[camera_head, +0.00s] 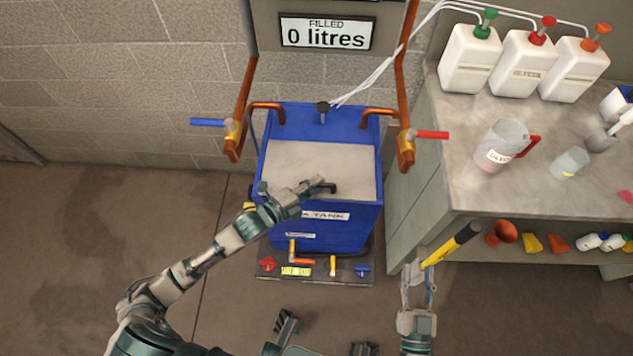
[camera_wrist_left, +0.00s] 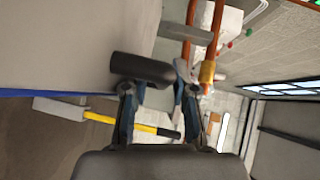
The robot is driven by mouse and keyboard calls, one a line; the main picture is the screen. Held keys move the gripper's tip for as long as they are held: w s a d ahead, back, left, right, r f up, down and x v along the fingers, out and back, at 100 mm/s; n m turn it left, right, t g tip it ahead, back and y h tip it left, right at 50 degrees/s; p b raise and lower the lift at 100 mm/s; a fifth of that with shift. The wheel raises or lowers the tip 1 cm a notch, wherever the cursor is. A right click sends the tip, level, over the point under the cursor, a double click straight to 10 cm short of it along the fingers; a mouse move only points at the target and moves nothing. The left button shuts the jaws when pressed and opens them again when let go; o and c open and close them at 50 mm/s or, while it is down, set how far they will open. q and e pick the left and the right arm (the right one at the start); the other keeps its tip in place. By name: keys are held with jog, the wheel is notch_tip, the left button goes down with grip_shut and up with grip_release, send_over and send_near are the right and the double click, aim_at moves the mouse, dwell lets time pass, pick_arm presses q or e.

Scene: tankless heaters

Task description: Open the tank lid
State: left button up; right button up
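The blue tank (camera_head: 335,232) stands by the wall. A flat grey lid (camera_head: 318,160) covers its top. A dark handle (camera_head: 331,188) is at the lid's front edge. It shows large in the left wrist view (camera_wrist_left: 142,69). My left gripper (camera_head: 312,186) is over the front edge, right at the handle. In the left wrist view its fingers (camera_wrist_left: 158,88) are parted, with the handle at the tips; I cannot tell whether they touch it. My right gripper (camera_head: 417,272) is low in front of the bench, its fingers apart, overlapping the lower end of a yellow-and-black-handled tool (camera_head: 455,243).
Copper pipes with a blue lever (camera_head: 208,122) and a red lever (camera_head: 433,134) flank the tank. A display (camera_head: 326,34) reads "0 litres". The bench (camera_head: 455,170) at right bears white bottles (camera_head: 470,58) and a jug (camera_head: 498,150). Floor at left is clear.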

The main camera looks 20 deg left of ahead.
pick_arm(q)
jog(key=shift+w+d, duration=0.3)
jog(key=shift+d, duration=0.3)
jog(key=shift+a, duration=0.15)
pick_arm(e)
jog(key=shift+s+d+r, duration=0.1)
jog(key=shift+d+r, duration=0.1)
jog(key=shift+d, duration=0.05)
pick_arm(q)
jog(key=shift+a, duration=0.45)
grip_shut()
jog(key=shift+f, duration=0.1)
pick_arm(e)
jog(key=shift+a, duration=0.45)
pick_arm(q)
jog(key=shift+d, duration=0.2)
pick_arm(e)
jog(key=shift+d, duration=0.15)
